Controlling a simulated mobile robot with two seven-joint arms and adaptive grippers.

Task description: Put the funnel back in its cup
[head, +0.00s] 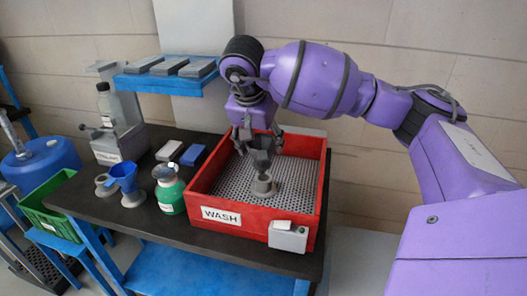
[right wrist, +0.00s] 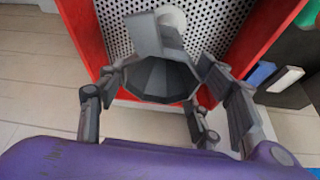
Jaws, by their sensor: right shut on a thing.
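My right gripper (head: 258,142) is over the red wash tray, its fingers shut on a dark grey funnel (head: 262,158). In the right wrist view the faceted, wide-mouthed funnel (right wrist: 160,82) sits between the fingers, with a flat grey tab rising at its far side. A light grey cup-like piece (head: 263,188) stands on the tray's perforated floor right below the funnel; I cannot tell whether they touch. My left gripper is not in view.
The red wash tray (head: 228,214) has raised walls and a grey box (head: 288,236) on its front. A green bottle (head: 170,192) stands left of it. Blue (head: 193,155) and grey blocks lie behind the bottle. A blue shelf (head: 165,83) hangs at the back.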

